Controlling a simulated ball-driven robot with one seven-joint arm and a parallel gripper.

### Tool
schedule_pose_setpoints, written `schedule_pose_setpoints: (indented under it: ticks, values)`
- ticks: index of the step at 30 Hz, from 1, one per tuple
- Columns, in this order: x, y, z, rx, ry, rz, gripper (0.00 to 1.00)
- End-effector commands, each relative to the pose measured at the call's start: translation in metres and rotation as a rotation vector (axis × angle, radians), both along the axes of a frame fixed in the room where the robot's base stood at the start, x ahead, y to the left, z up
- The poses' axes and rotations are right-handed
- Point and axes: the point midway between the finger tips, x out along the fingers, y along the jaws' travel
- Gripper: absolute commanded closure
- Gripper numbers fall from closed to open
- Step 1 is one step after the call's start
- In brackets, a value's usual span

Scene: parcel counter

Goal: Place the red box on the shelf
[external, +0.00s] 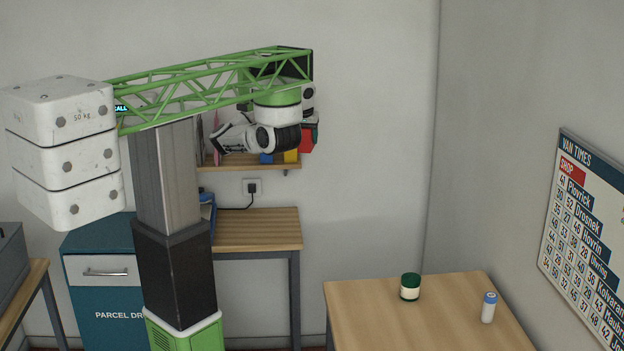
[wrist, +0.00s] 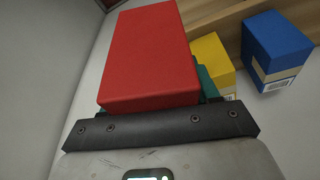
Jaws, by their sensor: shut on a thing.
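The red box (external: 307,139) is partly hidden behind my arm in the external view, near the right end of the wooden shelf (external: 240,173). In the wrist view the red box (wrist: 150,55) fills the upper middle, in front of the dark bar of my gripper (wrist: 160,122). My gripper (external: 312,124) is shut on the red box. Teal parts show beside and beneath the box in the wrist view. The shelf (wrist: 225,20) runs along the upper right there. Whether the box touches the shelf is not clear.
A yellow box (wrist: 208,58) and a blue box (wrist: 277,48) stand by the shelf near the red box. A wooden table (external: 430,315) at the front right holds a green-lidded jar (external: 410,287) and a blue-capped bottle (external: 488,308). A teal parcel bin (external: 103,290) stands left of my column.

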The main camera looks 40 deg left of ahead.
Motion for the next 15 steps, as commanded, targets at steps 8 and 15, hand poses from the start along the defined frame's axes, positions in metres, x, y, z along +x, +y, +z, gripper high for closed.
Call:
schedule_pose_setpoints:
  ticks: [8,15]
  values:
    - [-0.059,0.077,0.016,0.007,-0.004,0.13,0.8]
    - [-0.12,0.132,0.028,0.006,-0.004,0.208,0.8]
